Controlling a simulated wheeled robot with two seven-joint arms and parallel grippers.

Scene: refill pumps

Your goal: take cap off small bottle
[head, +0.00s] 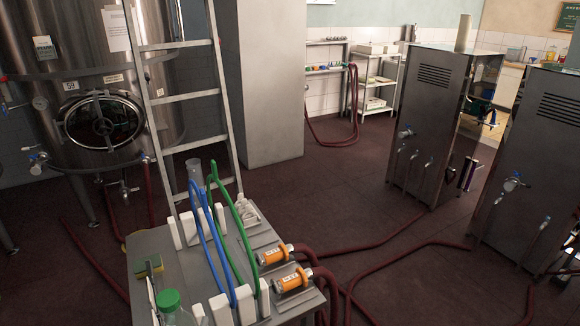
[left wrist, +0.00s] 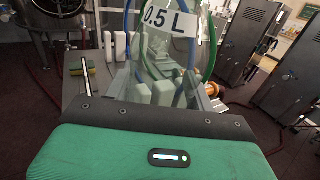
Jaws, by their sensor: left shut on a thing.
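The small bottle (left wrist: 165,55) is clear and carries a white "0.5 L" label in the left wrist view. Its top is cut off there. In the head view its green cap (head: 168,300) sits on top of the clear bottle at the bottom edge, in front of the grey table. My left gripper (left wrist: 155,112) is shut on the bottle below the cap. Its green housing and dark front edge fill the lower left wrist view, and its fingertips are hidden. No finger touches the cap in the head view. My right gripper is in neither view.
A ladder (head: 185,97) stands behind. Red hoses cross the floor at right.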

